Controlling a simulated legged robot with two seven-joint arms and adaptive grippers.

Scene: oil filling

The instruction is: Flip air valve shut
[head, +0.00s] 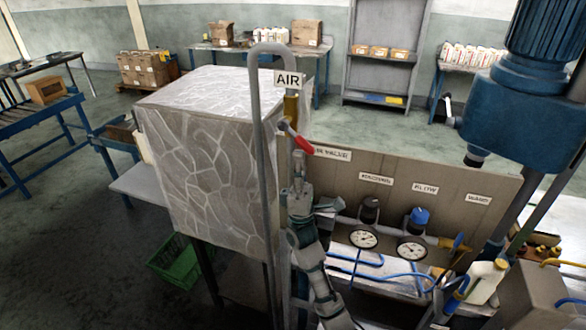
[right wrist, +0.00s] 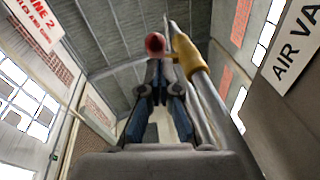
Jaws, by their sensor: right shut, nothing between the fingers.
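The air valve's lever has a red grip (head: 303,145) and slants down to the right from a vertical grey pipe. A yellow section (head: 291,107) of the pipe sits just above it, under a white AIR sign (head: 287,79). My right gripper (head: 298,160) points up just below the lever, shut and empty. In the right wrist view, the red grip end (right wrist: 155,43) shows just beyond the shut fingertips (right wrist: 160,66); I cannot tell whether they touch. The yellow section (right wrist: 187,55) is right of them. My left gripper is not in view.
A large stone-patterned block (head: 205,165) stands left of the pipe. A brown panel (head: 420,180) with labels is on the right, with gauges (head: 364,238) and blue hoses before it. A blue motor unit (head: 525,110) hangs at right. A green crate (head: 173,262) is on the floor.

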